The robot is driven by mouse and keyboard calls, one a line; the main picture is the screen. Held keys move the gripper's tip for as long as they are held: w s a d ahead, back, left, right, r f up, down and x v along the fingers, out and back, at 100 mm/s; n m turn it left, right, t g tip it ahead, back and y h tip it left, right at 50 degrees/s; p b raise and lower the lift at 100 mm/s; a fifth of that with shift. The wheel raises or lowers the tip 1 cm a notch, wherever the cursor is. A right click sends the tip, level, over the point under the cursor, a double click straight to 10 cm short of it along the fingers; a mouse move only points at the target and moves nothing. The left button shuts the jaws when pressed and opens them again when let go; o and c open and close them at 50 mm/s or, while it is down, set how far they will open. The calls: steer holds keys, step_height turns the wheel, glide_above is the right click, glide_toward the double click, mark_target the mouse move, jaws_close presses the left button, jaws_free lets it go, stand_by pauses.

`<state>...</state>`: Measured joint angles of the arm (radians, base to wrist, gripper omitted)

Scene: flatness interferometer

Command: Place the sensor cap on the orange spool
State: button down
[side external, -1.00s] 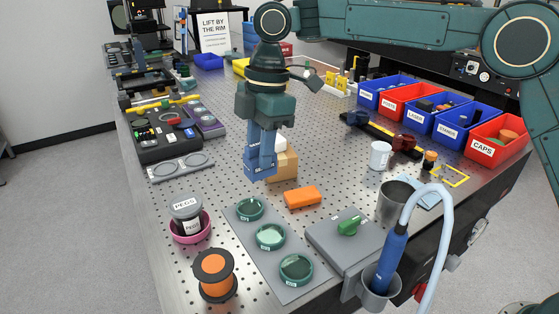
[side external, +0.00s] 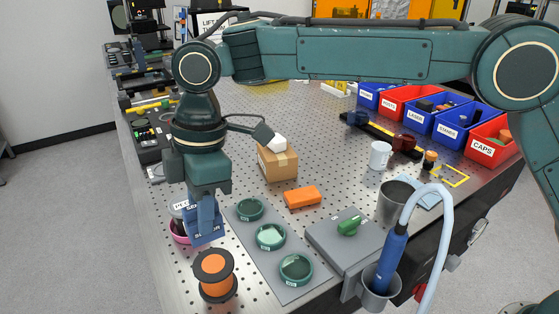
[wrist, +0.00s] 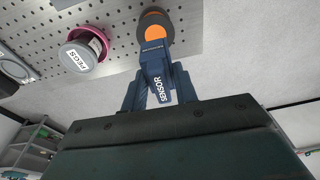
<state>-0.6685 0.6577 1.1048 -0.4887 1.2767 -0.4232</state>
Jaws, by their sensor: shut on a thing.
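The sensor cap is a blue piece with a white "SENSOR" label (side external: 206,231); it also shows in the wrist view (wrist: 158,87). My gripper (side external: 206,205) is shut on it and holds it up in the air, behind and above the orange spool in the side view. The orange spool (side external: 214,265) stands upright on the table's front left, with dark flanges and an orange middle. In the wrist view the spool (wrist: 155,32) lies just beyond the cap's far end, partly overlapped by it. Whether cap and spool touch is not clear, but they look apart.
A PEGS jar (wrist: 80,57) in a pink bowl (wrist: 98,37) stands close behind the spool. A grey plate with several green-rimmed discs (side external: 270,237) lies to its right. An orange block (side external: 303,197) and a cardboard box (side external: 279,164) are farther back.

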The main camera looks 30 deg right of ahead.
steer(key=shift+f, duration=3.5)
steer(key=c, duration=1.1)
jaws_free()
steer(key=shift+f, duration=0.1)
steer(key=shift+w+d+r, duration=0.1)
steer(key=shift+d+r, duration=0.1)
steer(key=shift+r, duration=1.1)
steer(key=shift+d+r, duration=0.2)
steer(key=shift+r, duration=1.05)
steer(key=shift+w+d+r, duration=0.1)
steer(key=shift+d+r, duration=0.1)
steer(key=shift+r, duration=1.1)
